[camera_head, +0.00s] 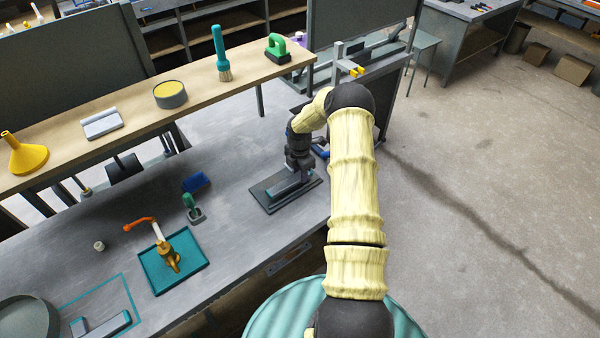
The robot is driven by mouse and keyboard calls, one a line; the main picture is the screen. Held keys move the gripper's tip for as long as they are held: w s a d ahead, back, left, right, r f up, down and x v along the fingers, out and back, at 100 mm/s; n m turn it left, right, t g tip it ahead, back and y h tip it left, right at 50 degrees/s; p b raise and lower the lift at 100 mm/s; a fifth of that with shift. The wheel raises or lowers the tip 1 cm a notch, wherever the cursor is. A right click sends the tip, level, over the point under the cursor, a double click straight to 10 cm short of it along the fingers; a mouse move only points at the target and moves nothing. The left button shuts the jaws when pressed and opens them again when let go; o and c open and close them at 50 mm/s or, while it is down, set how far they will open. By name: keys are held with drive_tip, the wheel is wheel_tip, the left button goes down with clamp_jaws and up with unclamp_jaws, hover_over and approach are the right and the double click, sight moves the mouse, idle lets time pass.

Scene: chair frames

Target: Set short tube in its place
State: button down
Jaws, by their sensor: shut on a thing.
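My gripper (301,174) is at the far right part of the grey workbench, low over a dark rectangular plate (270,203). It is shut on a grey bar-like piece (284,188), which looks like the short tube. The piece lies roughly level along the plate; I cannot tell whether it touches the plate. My wrist hides its far end and the fingertips.
A teal tray (150,281) holds an orange and gold tool (166,254). A raised wooden shelf (130,106) with several items runs behind.

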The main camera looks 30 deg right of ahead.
drive_tip(key=shift+r, duration=0.6)
drive_tip(key=c, duration=0.5)
unclamp_jaws()
wheel_tip(320, 180, up, 8)
drive_tip(key=p, duration=0.5)
idle(0.7)
